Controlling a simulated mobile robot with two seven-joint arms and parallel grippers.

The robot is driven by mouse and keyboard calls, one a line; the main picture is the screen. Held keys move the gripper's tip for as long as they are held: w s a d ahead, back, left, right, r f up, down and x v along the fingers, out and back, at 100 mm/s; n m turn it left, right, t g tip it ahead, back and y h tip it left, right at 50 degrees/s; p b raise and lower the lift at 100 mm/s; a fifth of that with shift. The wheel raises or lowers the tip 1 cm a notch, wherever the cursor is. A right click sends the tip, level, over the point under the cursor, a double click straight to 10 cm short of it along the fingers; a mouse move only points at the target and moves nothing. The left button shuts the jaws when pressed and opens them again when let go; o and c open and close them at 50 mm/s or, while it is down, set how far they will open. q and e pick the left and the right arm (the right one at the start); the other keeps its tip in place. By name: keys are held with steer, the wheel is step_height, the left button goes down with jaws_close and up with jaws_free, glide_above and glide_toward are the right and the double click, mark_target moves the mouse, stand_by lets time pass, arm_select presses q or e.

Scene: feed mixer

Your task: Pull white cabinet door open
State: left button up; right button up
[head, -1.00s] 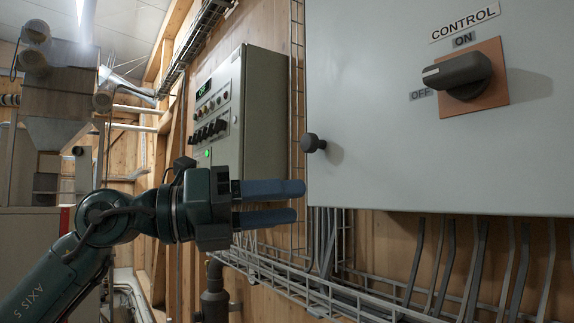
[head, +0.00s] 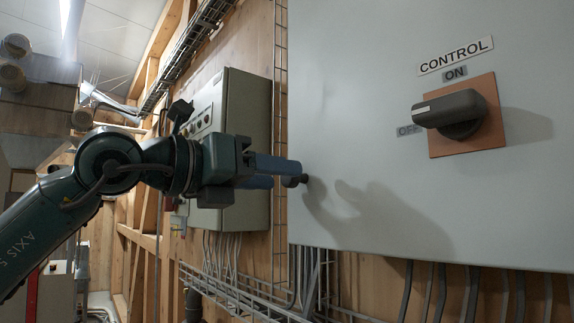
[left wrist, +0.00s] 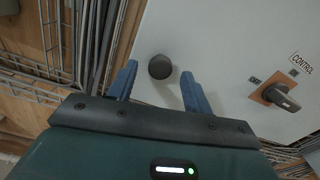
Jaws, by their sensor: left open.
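The white cabinet door (head: 370,120) fills the right of the head view and looks shut. Its dark round knob (head: 297,181) is near the lower left edge, partly hidden by my left gripper (head: 290,174). In the left wrist view, the knob (left wrist: 160,67) lies between and just ahead of the blue fingertips of my open left gripper (left wrist: 158,78). The fingers do not appear to grip it. The white door (left wrist: 220,40) also shows there. My right gripper is not in view.
A dark rotary switch (head: 450,110) on an orange plate sticks out from the door. A smaller grey control cabinet (head: 245,150) is behind my left arm. Wire cable trays (head: 235,295) and cables run below along the wooden wall.

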arm_select(q)
steer(key=shift+p+x, duration=0.35)
steer(key=shift+x, duration=1.25)
jaws_close()
